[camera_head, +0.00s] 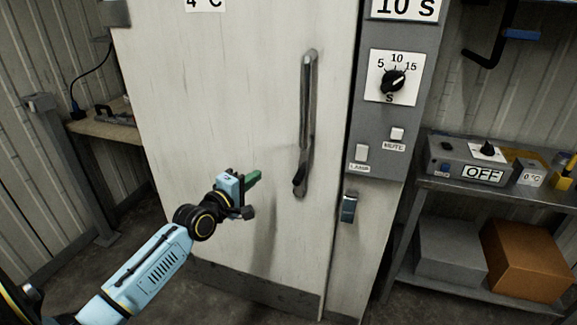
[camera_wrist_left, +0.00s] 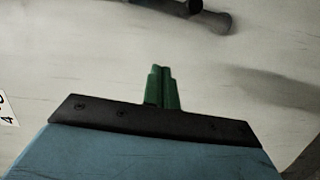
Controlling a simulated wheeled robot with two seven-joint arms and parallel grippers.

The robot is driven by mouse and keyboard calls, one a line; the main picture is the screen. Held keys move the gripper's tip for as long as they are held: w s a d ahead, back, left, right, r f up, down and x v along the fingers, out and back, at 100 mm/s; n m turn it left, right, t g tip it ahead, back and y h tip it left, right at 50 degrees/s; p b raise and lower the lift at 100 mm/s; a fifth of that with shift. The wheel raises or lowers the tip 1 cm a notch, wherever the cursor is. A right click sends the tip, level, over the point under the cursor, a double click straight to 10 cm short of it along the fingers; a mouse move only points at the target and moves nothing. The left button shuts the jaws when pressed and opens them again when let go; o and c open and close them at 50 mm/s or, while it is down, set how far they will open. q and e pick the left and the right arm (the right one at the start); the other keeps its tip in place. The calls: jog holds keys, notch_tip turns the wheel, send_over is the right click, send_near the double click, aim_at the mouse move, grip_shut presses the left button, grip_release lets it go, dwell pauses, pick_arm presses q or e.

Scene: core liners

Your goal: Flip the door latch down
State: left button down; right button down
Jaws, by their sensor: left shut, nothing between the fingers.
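The pale door (camera_head: 230,90) is a tall panel with a long vertical metal handle (camera_head: 308,110). A dark lever-like piece (camera_head: 299,181) sits at the handle's lower end. A small blue-grey metal fitting (camera_head: 348,208) is on the frame to the right of the door edge; I cannot tell which of these is the latch. My left gripper (camera_head: 253,178) is in front of the door, left of the handle's lower end and apart from it. Its green fingers (camera_wrist_left: 162,88) are shut and empty. A dark rounded part (camera_wrist_left: 211,20) shows at the top of the left wrist view. My right gripper is not in view.
A grey control panel (camera_head: 378,150) with a dial (camera_head: 392,80) and switches stands right of the door. A metal shelf (camera_head: 440,187) at the right holds a box marked OFF (camera_head: 483,175) and, lower, an orange box (camera_head: 525,260). A bench (camera_head: 105,127) stands at the left.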

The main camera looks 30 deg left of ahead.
aim_at(300, 174)
pick_arm(q)
jog(key=shift+w, duration=0.1)
